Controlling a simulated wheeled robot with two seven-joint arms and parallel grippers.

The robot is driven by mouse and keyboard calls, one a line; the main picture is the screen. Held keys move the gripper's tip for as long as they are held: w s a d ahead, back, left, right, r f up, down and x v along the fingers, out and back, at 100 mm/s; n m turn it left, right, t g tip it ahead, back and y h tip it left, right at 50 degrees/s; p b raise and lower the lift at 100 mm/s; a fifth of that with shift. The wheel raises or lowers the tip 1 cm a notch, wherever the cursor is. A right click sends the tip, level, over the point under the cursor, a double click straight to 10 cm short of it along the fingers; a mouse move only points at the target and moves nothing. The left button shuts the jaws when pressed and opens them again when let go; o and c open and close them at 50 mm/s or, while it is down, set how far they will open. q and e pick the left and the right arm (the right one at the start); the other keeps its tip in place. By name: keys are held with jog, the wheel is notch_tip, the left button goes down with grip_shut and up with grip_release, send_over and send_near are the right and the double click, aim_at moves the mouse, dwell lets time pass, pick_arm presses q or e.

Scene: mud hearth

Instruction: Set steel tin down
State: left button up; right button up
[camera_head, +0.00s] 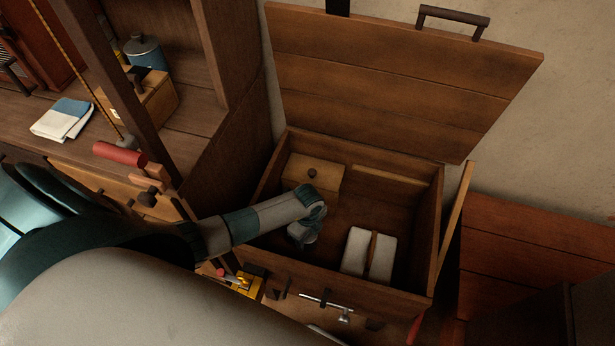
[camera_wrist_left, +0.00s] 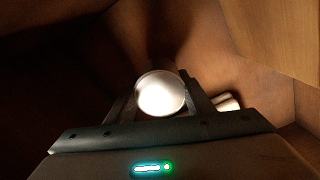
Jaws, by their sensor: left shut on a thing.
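The steel tin (camera_wrist_left: 161,93) shows in the left wrist view as a bright round metal top between my two fingers. My left gripper (camera_wrist_left: 160,98) is shut on it. In the head view my left arm reaches into the open wooden chest (camera_head: 432,235), and my left gripper (camera_head: 303,236) is low inside it, left of the middle. The tin is hidden in the head view. Whether the tin touches the chest floor cannot be told. My right gripper is not in view.
A white bundle with a brown band (camera_head: 358,250) lies in the chest, right of my gripper. A small wooden box with a knob (camera_head: 318,174) fills the chest's back left. The lid (camera_head: 400,75) stands open. A pale object (camera_wrist_left: 228,102) lies beside the tin.

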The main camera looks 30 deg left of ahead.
aim_at(307, 239)
pick_arm(q)
notch_tip(307, 239, down, 4)
jog(key=shift+r, duration=0.25)
jog(key=shift+f, duration=0.25)
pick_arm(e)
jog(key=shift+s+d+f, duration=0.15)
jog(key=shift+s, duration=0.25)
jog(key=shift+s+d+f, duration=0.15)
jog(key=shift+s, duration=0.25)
pick_arm(q)
jog(key=shift+f+b, duration=0.15)
jog(key=shift+b, duration=0.2)
jog(key=o, duration=1)
jog(key=shift+o, duration=0.2)
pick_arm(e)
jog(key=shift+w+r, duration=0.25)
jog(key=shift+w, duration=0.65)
